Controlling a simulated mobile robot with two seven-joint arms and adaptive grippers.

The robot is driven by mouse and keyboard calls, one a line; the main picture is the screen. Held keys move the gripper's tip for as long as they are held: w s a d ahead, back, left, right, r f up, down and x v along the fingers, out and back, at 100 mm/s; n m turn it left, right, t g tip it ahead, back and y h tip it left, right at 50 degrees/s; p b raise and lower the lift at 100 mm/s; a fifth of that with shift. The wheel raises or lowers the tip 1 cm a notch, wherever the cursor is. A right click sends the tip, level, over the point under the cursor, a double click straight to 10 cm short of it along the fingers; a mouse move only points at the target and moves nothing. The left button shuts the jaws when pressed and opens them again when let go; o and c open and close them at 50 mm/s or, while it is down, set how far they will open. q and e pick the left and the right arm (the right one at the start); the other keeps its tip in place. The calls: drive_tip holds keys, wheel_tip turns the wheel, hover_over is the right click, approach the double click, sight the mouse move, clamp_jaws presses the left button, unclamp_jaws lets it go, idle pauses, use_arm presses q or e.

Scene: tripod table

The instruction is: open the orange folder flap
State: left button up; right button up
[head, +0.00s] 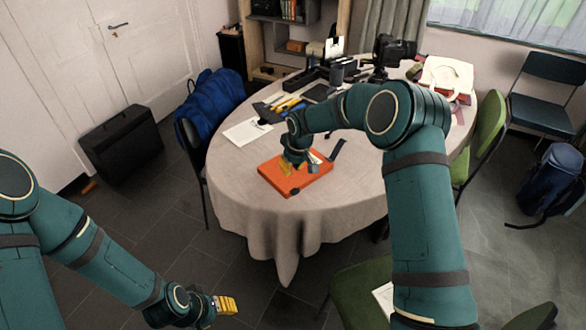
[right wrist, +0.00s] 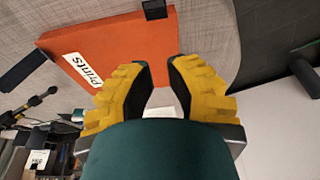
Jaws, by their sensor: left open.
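The orange folder (head: 300,184) lies on the table, and its flap looks closed. It also shows in the right wrist view (right wrist: 115,45), with a white label reading "Prints" (right wrist: 82,69) and a small dark tab (right wrist: 155,9) at its edge. My left gripper (head: 228,305) is open and empty, low over the floor away from the table.
The round table (head: 240,185) has a light cloth. A dark strip (head: 338,148) lies by the folder. White paper (head: 246,132), pens (head: 288,103) and a camera (head: 392,50) are behind. A green chair (head: 362,292) stands in front. The table's near left is clear.

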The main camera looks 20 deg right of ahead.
drive_tip(key=shift+r, duration=0.1)
drive_tip(key=shift+w+a+r+p, duration=0.2)
drive_tip(key=shift+w+r+p, duration=0.2)
drive_tip(key=shift+r, duration=0.15)
drive_tip(key=shift+w+a+r+p, duration=0.25)
drive_tip(key=shift+w+r, duration=0.1)
drive_tip(key=shift+r, duration=0.2)
drive_tip(key=shift+w+r, duration=0.1)
drive_tip(key=w+r+p, duration=0.1)
drive_tip(key=w+a+r+p, duration=0.1)
drive_tip(key=w+r, duration=0.1)
drive_tip(key=shift+w+a+r+p, duration=0.3)
drive_tip(key=shift+p, duration=0.1)
idle(0.4)
drive_tip(key=shift+w+r, duration=0.1)
drive_tip(key=shift+w+a+r+p, duration=0.3)
drive_tip(key=shift+w+p, duration=0.05)
drive_tip(key=shift+w, duration=0.15)
drive_tip(key=shift+w+a+r+p, duration=0.25)
drive_tip(key=shift+w+r+p, duration=0.1)
drive_tip(key=shift+w, duration=0.15)
